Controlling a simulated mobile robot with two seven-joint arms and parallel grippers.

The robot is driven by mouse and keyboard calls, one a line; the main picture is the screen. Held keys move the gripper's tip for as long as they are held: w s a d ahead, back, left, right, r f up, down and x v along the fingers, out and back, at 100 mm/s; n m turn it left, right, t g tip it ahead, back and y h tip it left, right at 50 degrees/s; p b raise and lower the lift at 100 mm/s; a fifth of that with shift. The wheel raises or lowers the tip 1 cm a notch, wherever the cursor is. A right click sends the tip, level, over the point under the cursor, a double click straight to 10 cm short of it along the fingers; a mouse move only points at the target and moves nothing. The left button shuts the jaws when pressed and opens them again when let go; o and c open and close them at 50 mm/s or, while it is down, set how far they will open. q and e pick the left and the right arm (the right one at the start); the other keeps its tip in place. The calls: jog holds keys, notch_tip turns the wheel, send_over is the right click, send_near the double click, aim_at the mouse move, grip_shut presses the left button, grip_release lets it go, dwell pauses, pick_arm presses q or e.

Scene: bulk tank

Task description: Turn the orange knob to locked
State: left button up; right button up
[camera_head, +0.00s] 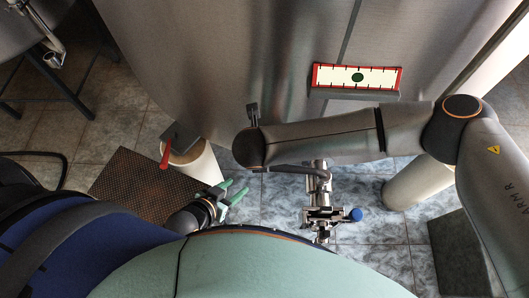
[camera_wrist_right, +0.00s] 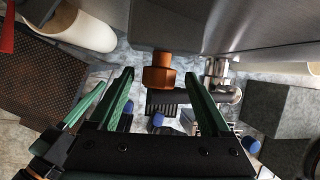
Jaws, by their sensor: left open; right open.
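The orange knob (camera_wrist_right: 158,76) shows in the right wrist view, on a short stem under the grey metal tank (camera_wrist_right: 165,22). My right gripper (camera_wrist_right: 159,74) has its two green fingers apart. In the picture the knob lies between the fingertips, with visible space on both sides; how far ahead it is I cannot tell. In the head view my right arm hides the knob and the right gripper. My left gripper (camera_head: 232,192) is open and empty, low in the middle of the head view, away from the knob. Its fingers also show at the left of the right wrist view (camera_wrist_right: 86,108).
A red lever (camera_head: 165,156) sits near a pale tank leg (camera_head: 197,164). Steel pipework with a blue-ended valve (camera_head: 354,214) stands under the tank. A red-framed white panel (camera_head: 379,78) with a green dot is on the tank. A brown perforated mat (camera_head: 128,188) lies on the tiles.

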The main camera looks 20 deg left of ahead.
jog(key=shift+f, duration=0.1)
grip_shut()
jog(key=shift+w, duration=0.1)
dwell(0.6)
